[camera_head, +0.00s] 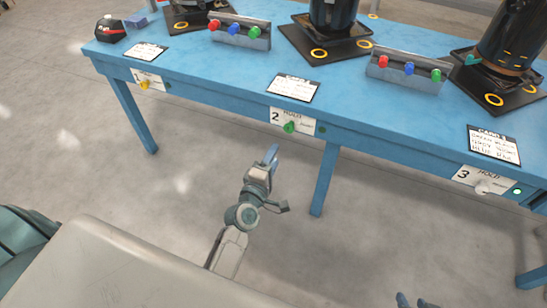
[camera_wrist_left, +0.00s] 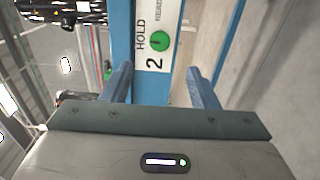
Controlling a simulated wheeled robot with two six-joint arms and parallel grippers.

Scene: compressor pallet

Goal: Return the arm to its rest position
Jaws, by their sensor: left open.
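My left gripper (camera_head: 271,154) is in front of the blue table, below the station 2 hold panel (camera_head: 292,121) with its green knob (camera_head: 290,127). It is empty, and clear floor shows around it. In the left wrist view its two blue fingers (camera_wrist_left: 160,85) stand wide apart, with the green knob (camera_wrist_left: 160,41) beyond and between them, untouched. My right gripper (camera_head: 414,300) shows only as blue fingertips at the bottom edge of the head view. The tips look apart with nothing between them; the rest of it is out of frame.
The blue table (camera_head: 190,72) bears several dark machines on black bases, racks of coloured knobs (camera_head: 408,70) and cards (camera_head: 293,87). The panel 1 knob (camera_head: 145,86) is yellow; the panel 3 knob (camera_head: 482,187) is pale. Table legs (camera_head: 325,178) stand near my left gripper. The floor between is clear.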

